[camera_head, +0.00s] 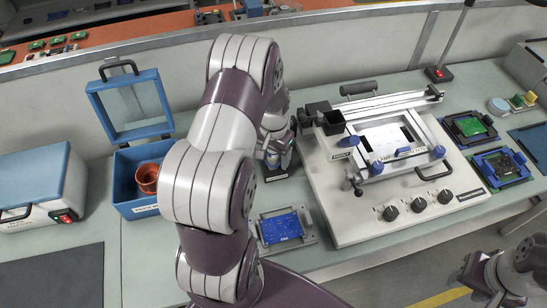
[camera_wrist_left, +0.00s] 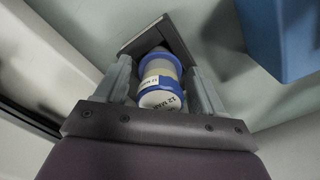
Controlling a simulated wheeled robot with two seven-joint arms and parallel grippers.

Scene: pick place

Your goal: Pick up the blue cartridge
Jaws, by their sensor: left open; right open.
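The cartridge (camera_wrist_left: 158,82) has blue bands, a pale body and a white printed label. In the left wrist view it lies between the two fingers of my left gripper (camera_wrist_left: 160,75). The fingers are open on either side of it; firm contact cannot be made out. A dark grey square holder (camera_wrist_left: 178,38) is at its far end. In the head view my left gripper (camera_head: 276,150) is over the bench, left of the white printing machine, and mostly hides the cartridge. My right gripper (camera_head: 480,288) is open and apart from it, low at the right edge.
The white machine (camera_head: 335,215) with a metal frame stands close on the right. A blue open box (camera_head: 127,200) with a reddish cup (camera_head: 148,178) is on the left. A blue circuit board (camera_head: 280,228) lies in front. Green boards (camera_head: 468,126) lie farther right.

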